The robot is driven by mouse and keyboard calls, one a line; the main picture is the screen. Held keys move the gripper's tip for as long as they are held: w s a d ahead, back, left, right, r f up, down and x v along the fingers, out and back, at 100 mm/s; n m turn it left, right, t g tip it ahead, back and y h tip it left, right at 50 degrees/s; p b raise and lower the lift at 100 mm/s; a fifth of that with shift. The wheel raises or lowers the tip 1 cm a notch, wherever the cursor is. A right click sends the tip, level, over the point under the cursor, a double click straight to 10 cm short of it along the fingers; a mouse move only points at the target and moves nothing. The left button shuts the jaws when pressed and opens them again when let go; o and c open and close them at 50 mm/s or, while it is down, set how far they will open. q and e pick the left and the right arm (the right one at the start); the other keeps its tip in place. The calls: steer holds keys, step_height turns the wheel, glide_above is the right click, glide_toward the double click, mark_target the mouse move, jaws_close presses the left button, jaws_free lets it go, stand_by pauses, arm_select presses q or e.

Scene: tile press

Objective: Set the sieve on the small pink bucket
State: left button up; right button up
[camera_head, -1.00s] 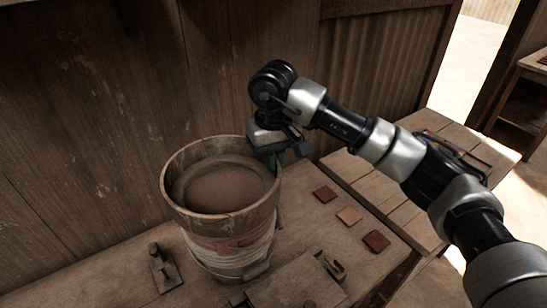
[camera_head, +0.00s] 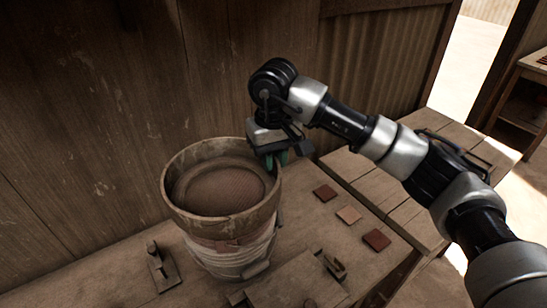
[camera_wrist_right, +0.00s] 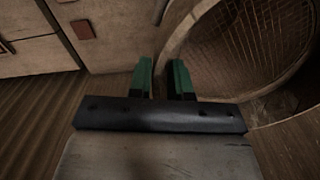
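The sieve (camera_head: 225,228), a brown round frame with a mesh bottom, sits on the small bucket (camera_head: 232,259). It looks about level, with its rim all around the top. The bucket is pale with a pinkish band and a wire handle, and its upper part is hidden by the sieve. My right gripper (camera_head: 276,159) is at the sieve's far right edge. My left gripper is out of view.
Several reddish tiles (camera_head: 348,214) lie on the bench right of the bucket. A wooden tool (camera_head: 160,267) is at the front left, and a wooden board with a metal latch (camera_head: 300,285) is in front. A wooden wall (camera_head: 90,120) stands close behind.

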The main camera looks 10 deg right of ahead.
steer(key=shift+o, duration=1.4)
